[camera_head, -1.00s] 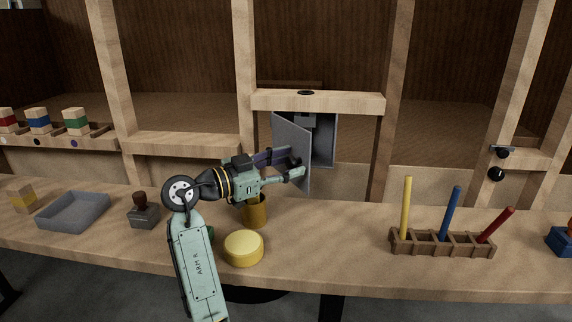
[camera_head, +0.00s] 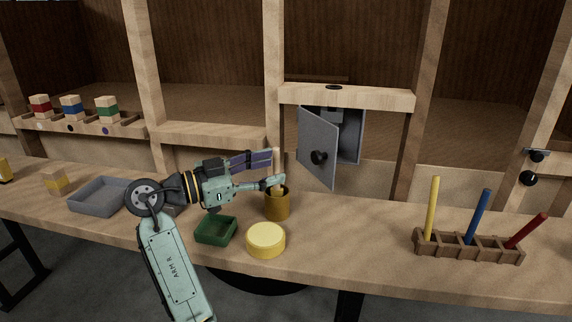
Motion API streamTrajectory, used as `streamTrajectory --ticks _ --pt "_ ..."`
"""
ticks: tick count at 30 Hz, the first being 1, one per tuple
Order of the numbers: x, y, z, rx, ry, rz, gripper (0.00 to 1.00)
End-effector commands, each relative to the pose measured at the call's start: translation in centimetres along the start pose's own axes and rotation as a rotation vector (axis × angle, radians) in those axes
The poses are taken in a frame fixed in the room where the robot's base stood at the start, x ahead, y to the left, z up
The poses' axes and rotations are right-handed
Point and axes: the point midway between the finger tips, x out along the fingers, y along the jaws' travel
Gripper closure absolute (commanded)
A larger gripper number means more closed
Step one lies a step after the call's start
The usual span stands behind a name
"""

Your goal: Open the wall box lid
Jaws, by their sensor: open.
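The grey wall box (camera_head: 352,146) is set in the wooden wall frame under a short shelf. Its lid (camera_head: 317,130) is hinged on the left edge, carries a black round knob (camera_head: 319,157) and stands swung out, so part of the box's inside shows. My gripper (camera_head: 277,168) is open, to the left of the lid and apart from it. Its fingers point right, near a wooden stick that stands in a brown cup (camera_head: 277,205); I cannot tell whether they touch the stick.
A green tray (camera_head: 215,231), a yellow round tub (camera_head: 265,240) and a grey tray (camera_head: 98,197) stand on the counter. A wooden rack (camera_head: 470,246) with coloured rods stands at the right. The counter between cup and rack is clear.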

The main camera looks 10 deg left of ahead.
Motion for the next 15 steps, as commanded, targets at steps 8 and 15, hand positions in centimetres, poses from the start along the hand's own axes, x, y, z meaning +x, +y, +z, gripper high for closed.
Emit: streamTrajectory --ticks 8,15 --pt "-1.06 0.0 -0.01 0.0 0.001 -0.001 0.52" --pt "-1.21 -0.55 -0.11 -0.005 -0.002 -0.037 0.6"
